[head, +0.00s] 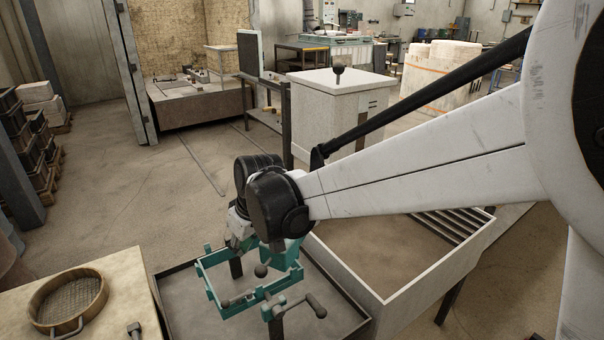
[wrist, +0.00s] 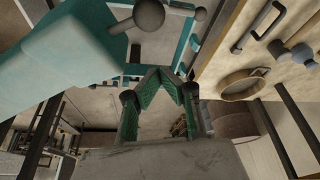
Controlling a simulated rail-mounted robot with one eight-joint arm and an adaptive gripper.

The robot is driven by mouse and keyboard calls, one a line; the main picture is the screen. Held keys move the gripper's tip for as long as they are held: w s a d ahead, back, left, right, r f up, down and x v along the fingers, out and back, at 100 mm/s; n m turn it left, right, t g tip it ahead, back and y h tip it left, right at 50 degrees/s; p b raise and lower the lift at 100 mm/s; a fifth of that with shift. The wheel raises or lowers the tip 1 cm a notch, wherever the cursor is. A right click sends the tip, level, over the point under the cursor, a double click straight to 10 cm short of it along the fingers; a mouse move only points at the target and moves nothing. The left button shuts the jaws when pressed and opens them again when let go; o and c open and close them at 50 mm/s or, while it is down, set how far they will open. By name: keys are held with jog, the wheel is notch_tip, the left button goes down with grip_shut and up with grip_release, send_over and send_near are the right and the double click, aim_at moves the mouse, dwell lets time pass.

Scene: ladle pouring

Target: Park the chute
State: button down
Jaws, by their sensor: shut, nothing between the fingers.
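A teal frame (head: 205,282) with a dark ball knob (head: 261,271) and a dark side handle (head: 316,306) stands over a shallow dark-rimmed tray. No part is clearly recognisable as the chute. In the wrist view, a teal slab (wrist: 70,50) with a ball knob (wrist: 148,14) fills the upper left, close to my gripper (wrist: 163,72). My gripper is shut and empty, its green-padded fingers meeting at the tips. In the head view my wrist hangs above the back of the teal frame, and the fingertips cannot be made out there. Contact with the frame cannot be judged.
A bench with a round wooden sieve (head: 68,300) stands at front left. The tray (head: 335,318) lies under the frame, and a pale open box (head: 385,295) with a slatted end adjoins it at right. A white cabinet (head: 335,110) stands behind.

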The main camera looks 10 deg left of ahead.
jog(key=shift+s+d+f+p, duration=0.2)
jog(key=shift+s+d+f, duration=0.3)
jog(key=shift+d, duration=0.25)
jog(key=shift+s+d+f+p, duration=0.15)
jog(key=shift+s+d+f, duration=0.25)
jog(key=shift+d+f, duration=0.25)
jog(key=shift+d+r, duration=0.15)
